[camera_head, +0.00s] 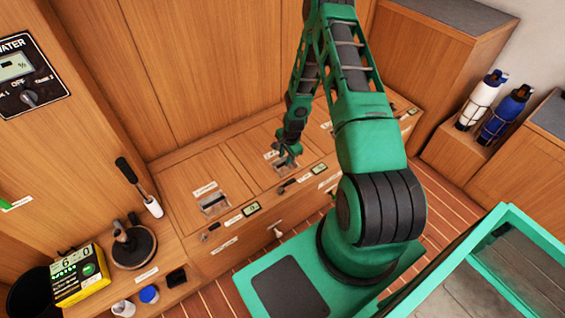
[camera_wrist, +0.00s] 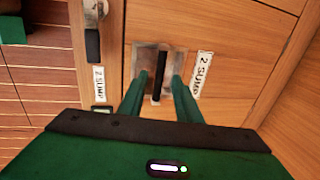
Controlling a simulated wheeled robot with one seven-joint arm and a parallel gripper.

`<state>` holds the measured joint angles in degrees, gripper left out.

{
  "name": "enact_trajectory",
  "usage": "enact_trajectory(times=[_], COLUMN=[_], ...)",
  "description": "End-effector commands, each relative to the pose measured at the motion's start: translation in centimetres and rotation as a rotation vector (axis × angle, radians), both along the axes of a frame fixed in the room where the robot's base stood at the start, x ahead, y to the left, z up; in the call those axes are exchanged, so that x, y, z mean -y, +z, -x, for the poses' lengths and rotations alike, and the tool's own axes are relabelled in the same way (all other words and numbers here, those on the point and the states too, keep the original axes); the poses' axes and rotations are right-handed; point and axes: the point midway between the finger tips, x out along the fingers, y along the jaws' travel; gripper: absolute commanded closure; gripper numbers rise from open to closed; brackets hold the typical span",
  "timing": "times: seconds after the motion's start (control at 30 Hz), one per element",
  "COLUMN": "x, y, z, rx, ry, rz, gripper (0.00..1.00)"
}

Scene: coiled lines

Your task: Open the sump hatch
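The sump hatch (camera_wrist: 225,30) is a wooden panel with a "2 SUMP" label (camera_wrist: 202,75) beside a recessed metal pull. A black bar handle (camera_wrist: 160,72) crosses the recess. In the wrist view my gripper (camera_wrist: 159,80) is open, with one green finger on each side of the bar and a gap on both sides. In the head view my gripper (camera_head: 287,160) is down at the middle hatch, hiding part of its pull. The hatch looks closed and flush. A latch with a black lever (camera_wrist: 92,42) sits beside a second "2 SUMP" label (camera_wrist: 98,84).
A similar hatch with a recessed pull (camera_head: 213,203) lies to the left. A brush (camera_head: 138,187), a round black pot (camera_head: 133,247) and a yellow boxed device (camera_head: 80,275) stand at the lower left. Two bottles (camera_head: 502,115) stand at the right.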

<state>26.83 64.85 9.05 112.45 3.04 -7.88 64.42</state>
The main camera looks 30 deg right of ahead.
Motion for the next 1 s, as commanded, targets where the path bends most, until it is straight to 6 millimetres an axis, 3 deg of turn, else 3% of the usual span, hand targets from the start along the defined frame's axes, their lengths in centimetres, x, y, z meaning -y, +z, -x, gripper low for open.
enact_trajectory(times=[0.23,0.6,0.73,1.0], x=[0.0,0.0,0.0,-0.2], y=[-2.4,-2.8,-2.8,-2.6], z=[-0.5,-0.5,-0.5,-0.6], rx=[0.0,0.0,0.0,-0.003], ry=[0.0,0.0,0.0,-0.002], rz=[0.0,0.0,0.0,-0.002], gripper=[0.69,0.69,0.98,1.0])
